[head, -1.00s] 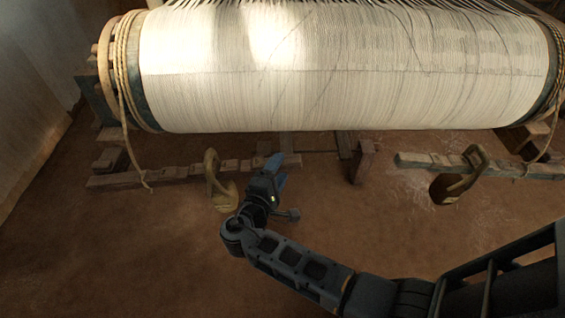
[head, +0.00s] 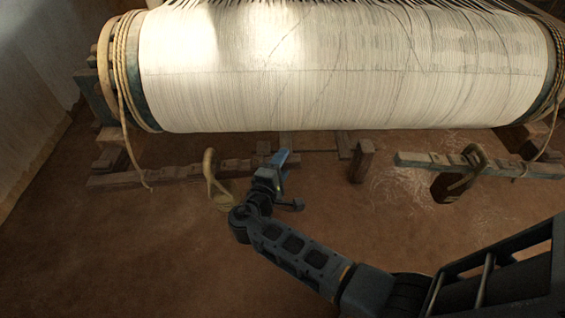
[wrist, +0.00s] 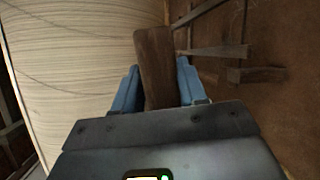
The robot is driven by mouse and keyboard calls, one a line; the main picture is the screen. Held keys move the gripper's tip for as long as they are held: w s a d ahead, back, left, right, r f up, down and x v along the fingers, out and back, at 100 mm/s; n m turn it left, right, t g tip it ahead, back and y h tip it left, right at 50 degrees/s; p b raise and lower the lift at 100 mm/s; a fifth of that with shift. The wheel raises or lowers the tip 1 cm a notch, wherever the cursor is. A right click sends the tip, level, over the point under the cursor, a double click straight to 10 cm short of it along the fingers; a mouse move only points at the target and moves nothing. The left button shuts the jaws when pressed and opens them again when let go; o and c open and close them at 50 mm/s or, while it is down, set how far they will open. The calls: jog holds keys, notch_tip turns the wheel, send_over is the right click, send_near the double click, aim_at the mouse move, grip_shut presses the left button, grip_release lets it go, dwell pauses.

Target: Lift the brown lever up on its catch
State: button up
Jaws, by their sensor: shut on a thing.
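The brown lever (wrist: 154,62) is a flat, worn wooden bar that runs up the middle of the wrist view. My gripper (wrist: 157,78) is shut on it, with one blue finger on each side. In the head view my gripper (head: 280,160) is low in front of the large roll, near the floor. There the lever is mostly hidden by my gripper, and its catch cannot be made out clearly.
A white warp roll (head: 340,75) spans the top. A notched wooden bar (head: 120,179) lies left, with a brass-coloured weight (head: 212,170) close beside my gripper. Another weight (head: 470,165) hangs right. A short post (head: 362,160) stands between. The front floor is clear.

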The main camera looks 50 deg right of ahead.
grip_shut()
jog(key=shift+s+f+b, duration=0.1)
jog(key=shift+f+b, duration=0.75)
jog(key=o, duration=0.7)
grip_release()
jog(key=shift+o, duration=0.2)
jog(key=v, duration=0.7)
jog(key=shift+a+r, duration=0.25)
jog(key=shift+a, duration=0.1)
